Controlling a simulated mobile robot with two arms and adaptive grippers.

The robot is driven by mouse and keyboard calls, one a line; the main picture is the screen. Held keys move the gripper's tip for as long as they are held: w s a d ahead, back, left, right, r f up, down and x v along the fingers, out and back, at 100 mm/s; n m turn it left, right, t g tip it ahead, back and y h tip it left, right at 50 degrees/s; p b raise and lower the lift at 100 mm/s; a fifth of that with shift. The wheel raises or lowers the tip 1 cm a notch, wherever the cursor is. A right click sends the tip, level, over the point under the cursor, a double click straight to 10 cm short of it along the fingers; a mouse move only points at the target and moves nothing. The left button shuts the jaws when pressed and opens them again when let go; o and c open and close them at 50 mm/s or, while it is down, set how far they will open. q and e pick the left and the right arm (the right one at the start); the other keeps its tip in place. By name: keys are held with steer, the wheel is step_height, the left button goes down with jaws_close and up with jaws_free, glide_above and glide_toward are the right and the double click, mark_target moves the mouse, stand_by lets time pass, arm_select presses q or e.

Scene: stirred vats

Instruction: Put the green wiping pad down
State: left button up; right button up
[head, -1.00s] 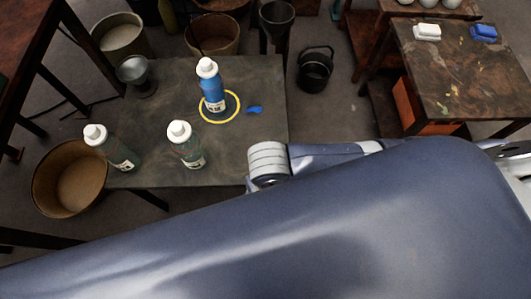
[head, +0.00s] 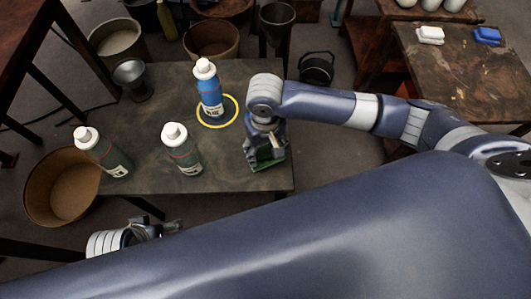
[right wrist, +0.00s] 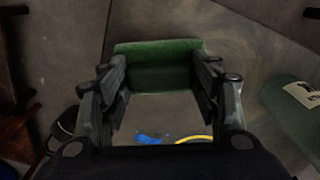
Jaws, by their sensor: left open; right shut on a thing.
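The green wiping pad (head: 267,163) is in my right gripper (head: 263,148), over the right end of the dark work table (head: 225,172) in the head view. In the right wrist view the pad (right wrist: 155,60) lies across the fingertips of my right gripper (right wrist: 160,88), which is shut on it. I cannot tell whether the pad touches the table. A blue patch (right wrist: 150,138) shows past the fingers in the wrist view; my right arm covers it in the head view. My left gripper (head: 172,227) is open and empty at the table's front edge.
A blue bottle (head: 210,92) stands within a yellow ring (head: 234,117), left of my right gripper. Two green bottles (head: 183,150) (head: 106,155) stand further left, and a metal cup (head: 133,82) at the back left. The table's right edge is close to the pad.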

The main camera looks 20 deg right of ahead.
mark_target(265, 151)
arm_select(q)
steer(key=shift+b+v, duration=0.45)
steer(key=shift+v, duration=1.05)
arm_select(e)
steer(key=shift+f, duration=1.3)
arm_select(q)
steer(key=shift+f, duration=0.2)
arm_select(e)
steer(key=o, duration=1.3)
steer(key=shift+f, duration=0.1)
step_height(265, 151, up, 3)
steer(key=shift+r+p, duration=0.15)
steer(key=shift+p, duration=0.55)
step_height(265, 151, up, 8)
steer(key=p, duration=0.2)
steer(key=shift+p, duration=0.4)
arm_select(q)
step_height(265, 151, down, 14)
steer(key=shift+w+g, duration=0.35)
steer(key=shift+g, duration=0.05)
arm_select(e)
steer(key=shift+r, duration=0.45)
arm_select(q)
steer(key=shift+d, duration=0.15)
